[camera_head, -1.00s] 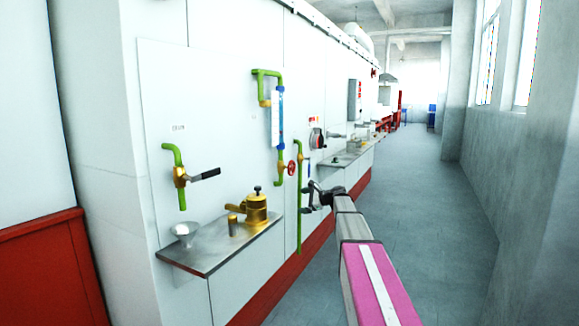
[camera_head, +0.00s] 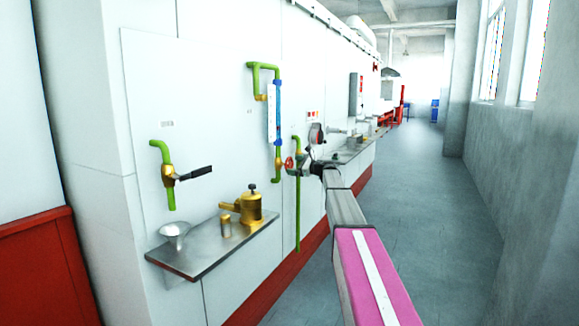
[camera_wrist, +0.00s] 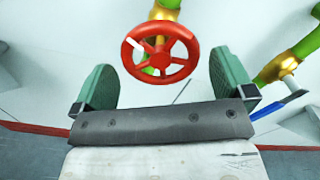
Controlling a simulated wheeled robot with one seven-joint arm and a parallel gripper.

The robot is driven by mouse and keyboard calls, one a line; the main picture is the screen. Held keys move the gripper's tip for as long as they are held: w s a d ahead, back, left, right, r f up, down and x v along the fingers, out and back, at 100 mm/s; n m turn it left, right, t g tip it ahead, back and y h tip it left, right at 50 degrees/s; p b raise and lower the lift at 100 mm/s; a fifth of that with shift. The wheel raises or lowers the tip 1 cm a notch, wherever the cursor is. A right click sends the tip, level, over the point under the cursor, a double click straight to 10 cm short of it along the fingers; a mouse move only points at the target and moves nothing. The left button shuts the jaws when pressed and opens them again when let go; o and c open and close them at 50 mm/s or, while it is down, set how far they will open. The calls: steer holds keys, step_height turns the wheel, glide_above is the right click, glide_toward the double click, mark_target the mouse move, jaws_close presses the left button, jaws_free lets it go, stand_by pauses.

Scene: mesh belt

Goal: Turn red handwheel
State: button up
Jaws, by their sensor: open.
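The red handwheel (camera_wrist: 160,51) sits on a green pipe with brass fittings in the wrist view, straight ahead of my gripper (camera_wrist: 158,88). The gripper is open, with one green finger pad on each side below the wheel; nothing is between them, and I cannot tell whether either touches the rim. In the head view the red handwheel (camera_head: 289,163) shows small on the wall piping, with my gripper (camera_head: 297,164) right at it and partly overlapping it.
A green pipe (camera_head: 298,215) runs down the wall beside the wheel. A blue-handled valve (camera_wrist: 283,107) lies right of my gripper in the wrist view. A metal shelf (camera_head: 205,262) with a brass pot (camera_head: 250,205) juts out at left. The aisle floor (camera_head: 410,200) is clear.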

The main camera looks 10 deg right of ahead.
mark_target(290, 164)
steer(key=shift+x, duration=1.55)
steer(key=c, duration=0.7)
